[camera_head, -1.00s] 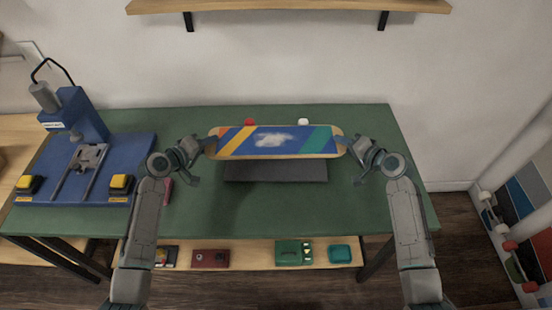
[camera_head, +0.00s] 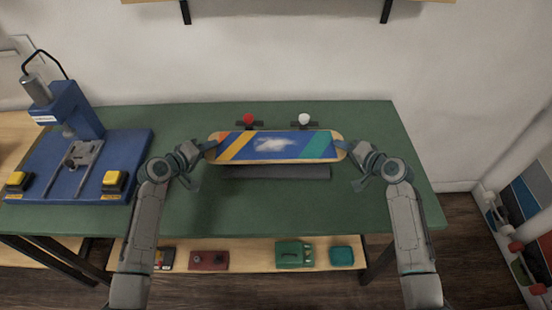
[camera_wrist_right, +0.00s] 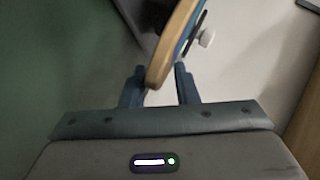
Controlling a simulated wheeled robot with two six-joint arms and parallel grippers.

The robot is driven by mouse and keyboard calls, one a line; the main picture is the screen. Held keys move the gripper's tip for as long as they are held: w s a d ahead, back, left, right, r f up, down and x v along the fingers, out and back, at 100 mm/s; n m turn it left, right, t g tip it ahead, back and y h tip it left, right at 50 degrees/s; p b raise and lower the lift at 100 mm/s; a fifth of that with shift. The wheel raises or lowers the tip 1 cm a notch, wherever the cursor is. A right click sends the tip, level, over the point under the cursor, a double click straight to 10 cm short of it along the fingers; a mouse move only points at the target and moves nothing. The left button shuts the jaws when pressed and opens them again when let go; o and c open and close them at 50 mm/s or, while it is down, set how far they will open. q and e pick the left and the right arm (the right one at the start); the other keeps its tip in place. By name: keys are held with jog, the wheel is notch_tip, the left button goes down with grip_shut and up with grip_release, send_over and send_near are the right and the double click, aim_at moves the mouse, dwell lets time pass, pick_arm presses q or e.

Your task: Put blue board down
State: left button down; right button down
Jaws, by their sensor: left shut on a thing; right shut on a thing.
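The blue board (camera_head: 270,146), with orange, yellow and green stripes and a white patch, is held level across both hands in the head view. My left gripper (camera_head: 208,147) is shut on its left end. My right gripper (camera_head: 346,147) is shut on its right end. In the right wrist view the board's wooden edge (camera_wrist_right: 170,50) lies between the fingers of the right gripper (camera_wrist_right: 161,84). The board is in front of and partly hides a dark grey slab (camera_head: 275,172) on the green table (camera_head: 270,215). Whether the board touches the slab I cannot tell.
A red wheel (camera_head: 249,118) and a white wheel (camera_head: 305,119), with dark mounts, show behind the board. A blue press (camera_head: 65,115) with yellow buttons stands at the table's left. The table is clear in front. A lower shelf (camera_head: 235,258) holds several small items.

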pick_arm(q)
jog(key=c, duration=1.6)
grip_release()
jog(key=shift+d+f, duration=0.2)
jog(key=shift+f, duration=0.1)
pick_arm(e)
jog(key=c, duration=1.6)
grip_release()
jog(key=shift+a+f, duration=0.2)
jog(key=shift+f, duration=0.1)
pick_arm(q)
jog(key=o, duration=0.5)
jog(key=shift+r, duration=0.15)
pick_arm(e)
jog(key=o, duration=0.5)
jog(key=shift+r, duration=0.15)
pick_arm(q)
jog(key=shift+a, duration=0.1)
pick_arm(e)
jog(key=shift+d, duration=0.1)
pick_arm(q)
jog(key=shift+s+a, duration=0.1)
